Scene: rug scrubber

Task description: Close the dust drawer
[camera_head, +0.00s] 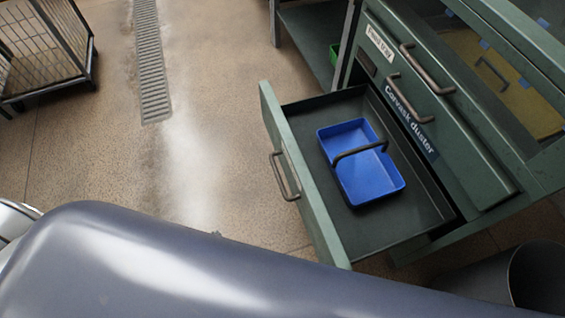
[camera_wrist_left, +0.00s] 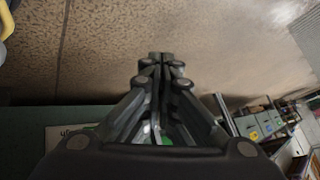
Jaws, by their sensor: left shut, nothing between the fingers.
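The dust drawer (camera_head: 308,195) is green with a dark inside and a bar handle on its front. A blue tray (camera_head: 373,184) with a dark carrying handle lies in the drawer. My left gripper (camera_wrist_left: 160,58) is shut and empty in the left wrist view, with its fingertips together over the speckled floor. I cannot make out its fingers in the head view, so its distance to the drawer is unclear. My right gripper is not in view.
My large grey arm link covers the bottom of the head view. A dark round bin (camera_head: 538,278) stands at the lower right. A wire cage cart (camera_head: 45,45) is at the upper left. The floor in front of the drawer, with a drain grate (camera_head: 150,60), looks clear.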

